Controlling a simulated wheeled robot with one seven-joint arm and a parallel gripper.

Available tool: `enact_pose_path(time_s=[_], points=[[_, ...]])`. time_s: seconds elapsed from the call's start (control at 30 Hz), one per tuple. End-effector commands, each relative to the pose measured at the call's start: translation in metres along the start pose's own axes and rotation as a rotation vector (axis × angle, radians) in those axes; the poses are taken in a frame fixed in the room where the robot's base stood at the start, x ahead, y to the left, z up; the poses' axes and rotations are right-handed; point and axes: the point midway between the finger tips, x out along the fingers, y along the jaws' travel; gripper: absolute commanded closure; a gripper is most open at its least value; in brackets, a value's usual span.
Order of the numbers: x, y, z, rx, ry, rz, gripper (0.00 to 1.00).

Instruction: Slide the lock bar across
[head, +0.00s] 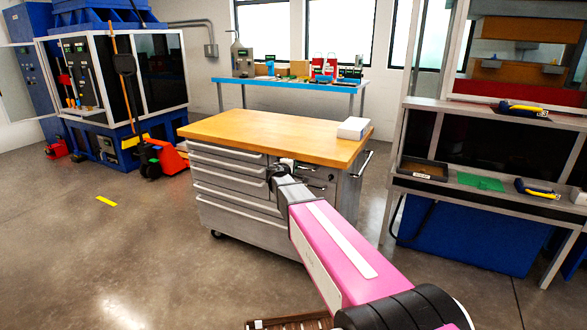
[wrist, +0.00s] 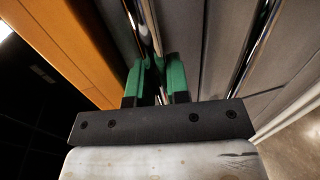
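The grey drawer cabinet (head: 238,212) with a wooden top stands in the middle of the head view. My gripper (head: 280,168) is at its near upper corner, just below the top, small and dark there. In the wrist view my gripper's two green fingers (wrist: 158,82) are apart, with a shiny metal bar (wrist: 148,25) running between them along the grey drawer fronts. I cannot tell whether this bar is the lock bar or a drawer handle, or whether the fingers press on it. The fingertips are partly hidden. No other lock bar is clear.
The wooden top (head: 262,134) bears a white box (head: 353,128) at its right end. A blue bench (head: 290,84) stands behind. A grey workstation (head: 470,191) is to the right, and a blue machine (head: 100,140) with a red pallet jack (head: 168,157) is to the left.

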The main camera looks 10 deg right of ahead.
Motion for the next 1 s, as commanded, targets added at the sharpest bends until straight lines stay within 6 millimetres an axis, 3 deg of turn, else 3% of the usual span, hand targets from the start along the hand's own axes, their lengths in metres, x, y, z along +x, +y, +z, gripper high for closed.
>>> enact_pose_path(time_s=[0.23, 0.43, 0.7, 0.73, 1.0], points=[[-0.001, 0.000, 0.004, 0.000, -0.001, 0.000, 1.00], [-0.002, 0.000, 0.029, 0.000, -0.001, -0.001, 1.00], [0.000, 0.000, 0.029, 0.000, 0.000, -0.001, 1.00], [0.000, 0.000, 0.029, 0.000, 0.000, -0.001, 0.74], [-0.001, 0.000, 0.029, 0.000, 0.000, 0.000, 0.74]])
